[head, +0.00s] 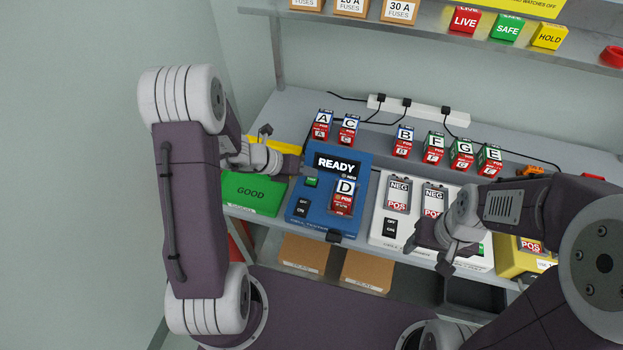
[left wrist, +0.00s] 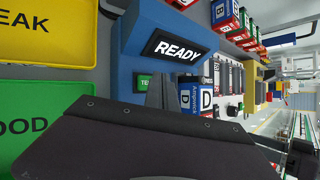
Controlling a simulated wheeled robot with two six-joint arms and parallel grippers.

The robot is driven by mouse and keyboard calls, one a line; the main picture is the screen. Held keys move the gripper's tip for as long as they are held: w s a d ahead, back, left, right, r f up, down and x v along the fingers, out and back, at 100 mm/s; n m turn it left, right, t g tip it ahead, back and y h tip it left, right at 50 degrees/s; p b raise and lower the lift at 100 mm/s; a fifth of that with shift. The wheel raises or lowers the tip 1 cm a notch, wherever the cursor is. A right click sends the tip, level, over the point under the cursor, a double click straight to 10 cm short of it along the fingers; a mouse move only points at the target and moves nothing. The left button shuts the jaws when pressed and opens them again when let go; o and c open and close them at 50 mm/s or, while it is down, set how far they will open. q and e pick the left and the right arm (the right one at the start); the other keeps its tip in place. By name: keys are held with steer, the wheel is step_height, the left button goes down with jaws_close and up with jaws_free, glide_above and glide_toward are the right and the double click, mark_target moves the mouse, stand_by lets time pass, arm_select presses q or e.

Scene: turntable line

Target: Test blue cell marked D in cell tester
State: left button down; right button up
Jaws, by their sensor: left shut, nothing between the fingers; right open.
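The cell marked D (head: 343,197) sits in the bay of the blue cell tester (head: 325,232), its D label and red POS end showing. It also shows in the left wrist view (left wrist: 190,92). The tester's display (head: 337,166) reads READY. A small green button (head: 311,182) lies below the display, left of the cell. My left gripper (head: 309,172) is shut and empty, with its fingertips over the tester close to the green button; I cannot tell if they touch it. My right gripper (head: 438,263) is open and empty in front of the white charger.
A green GOOD tray (head: 252,193) and a yellow tray (left wrist: 40,30) stand left of the tester. A white unit (head: 391,205) with NEG/POS bays stands to its right. Cells A (head: 322,125), C (head: 348,130), B (head: 403,142) and several others stand behind. A shelf (head: 430,37) hangs above.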

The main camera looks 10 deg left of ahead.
mark_target(309, 181)
stand_by(0.6)
arm_select(q)
steer(key=shift+f+b, duration=0.35)
steer(key=shift+f, duration=0.05)
steer(key=shift+f+b, duration=0.4)
steer(key=shift+f, duration=0.1)
stand_by(0.5)
steer(key=shift+r, duration=0.15)
steer(key=shift+r+p, duration=0.75)
steer(key=shift+p, duration=0.1)
step_height(309, 181, up, 5)
steer(key=p, duration=0.5)
steer(key=shift+r, duration=0.1)
stand_by(0.5)
